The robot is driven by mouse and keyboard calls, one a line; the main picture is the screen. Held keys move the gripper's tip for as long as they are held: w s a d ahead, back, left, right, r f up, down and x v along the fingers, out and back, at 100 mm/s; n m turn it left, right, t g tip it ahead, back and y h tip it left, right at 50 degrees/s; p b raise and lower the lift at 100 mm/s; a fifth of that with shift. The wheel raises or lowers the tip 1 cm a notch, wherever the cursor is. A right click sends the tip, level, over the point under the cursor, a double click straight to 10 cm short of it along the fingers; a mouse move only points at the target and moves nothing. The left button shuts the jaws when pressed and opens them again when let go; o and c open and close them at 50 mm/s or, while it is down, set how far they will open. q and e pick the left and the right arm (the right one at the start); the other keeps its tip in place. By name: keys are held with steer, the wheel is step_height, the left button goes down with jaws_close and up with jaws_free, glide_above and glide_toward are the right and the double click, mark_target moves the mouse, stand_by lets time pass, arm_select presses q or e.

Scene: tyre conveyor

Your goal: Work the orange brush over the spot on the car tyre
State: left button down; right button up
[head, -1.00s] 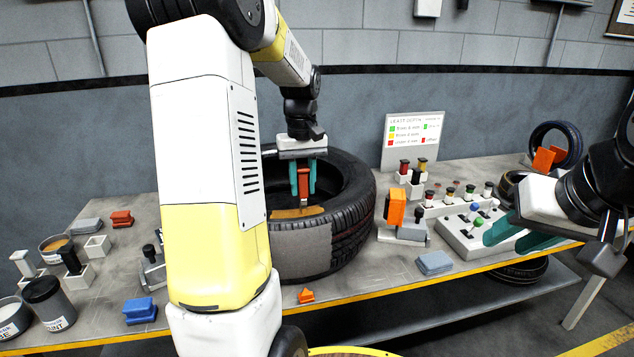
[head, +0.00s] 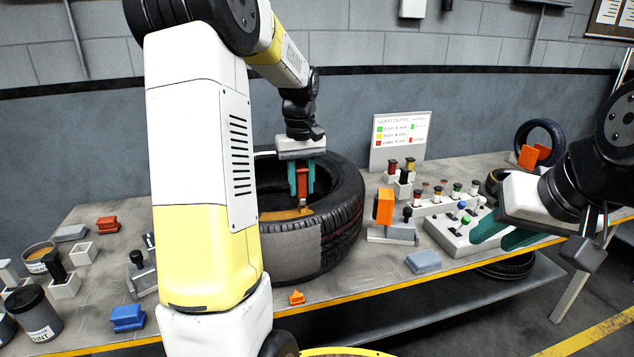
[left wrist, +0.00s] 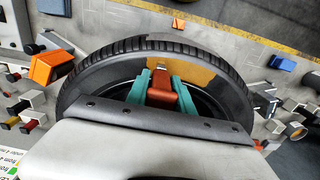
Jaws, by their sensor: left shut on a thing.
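The car tyre (head: 345,205) lies flat on the table, with a grey patch on its near tread. A tan-orange spot (head: 275,215) is on its upper sidewall, facing me. It also shows in the left wrist view (left wrist: 200,73). My left gripper (head: 303,182) points down over the tyre, its teal fingers shut on the orange brush (head: 304,184). The brush is upright, its metal-coloured lower end (left wrist: 189,67) at the spot; I cannot tell whether it touches. My right gripper (head: 500,236) is open and empty over the table's right front.
An orange block on a grey stand (head: 384,207), a grey-blue pad (head: 423,262) and a control box (head: 455,238) stand right of the tyre. A small orange wedge (head: 296,297) lies in front. A blue block (head: 128,317), pots and white holders are at the left.

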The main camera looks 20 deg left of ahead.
arm_select(q)
steer(key=shift+s+a, duration=0.7)
steer(key=shift+a, duration=0.1)
steer(key=shift+a, duration=0.1)
steer(key=shift+s+a, duration=0.6)
steer(key=shift+a, duration=0.2)
steer(key=shift+s+a, duration=0.3)
steer(key=shift+a, duration=0.25)
steer(key=shift+s+a, duration=0.25)
steer(key=shift+a, duration=0.25)
steer(key=shift+s+a, duration=0.25)
steer(key=shift+a, duration=0.25)
steer(key=shift+s+a, duration=0.2)
steer(key=shift+a, duration=0.3)
step_height(320, 180, up, 7)
